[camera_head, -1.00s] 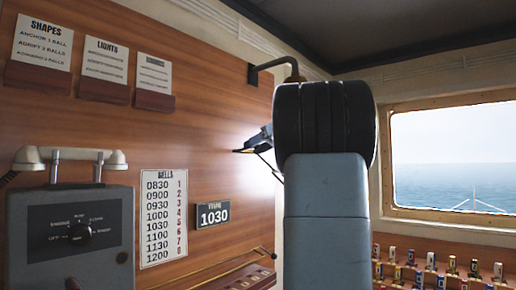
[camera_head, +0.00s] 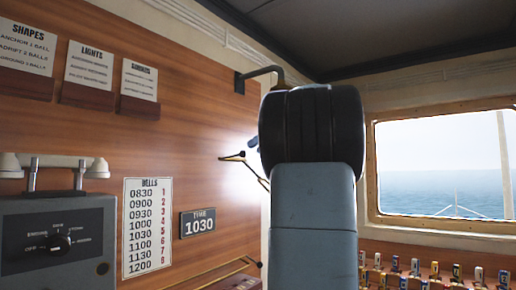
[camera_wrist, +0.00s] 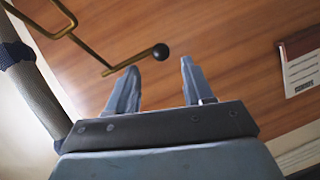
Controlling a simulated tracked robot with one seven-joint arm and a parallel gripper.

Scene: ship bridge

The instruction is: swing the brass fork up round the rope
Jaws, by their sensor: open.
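The brass fork (camera_wrist: 85,45) is a bent thin rod at the upper left of the wrist view, with a black ball on one end. It also shows in the head view (camera_head: 264,183), against the wood wall just left of my arm. The rope (camera_wrist: 30,75) is a thick grey length with a dark blue band, at the left edge of the wrist view, left of the fork. My gripper (camera_wrist: 160,66) is open and empty. The black ball is just beyond the gap between the fingertips, seemingly apart from them. In the head view my arm hides most of the gripper and the rope.
A dark bracket (camera_head: 262,73) juts from the wall above; what hangs from it is hidden behind my arm. A bells chart (camera_head: 148,225) and time plate (camera_head: 197,222) are on the wall. A grey telephone box (camera_head: 55,245) is at left. Several small colourful items stand below the window (camera_head: 440,165).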

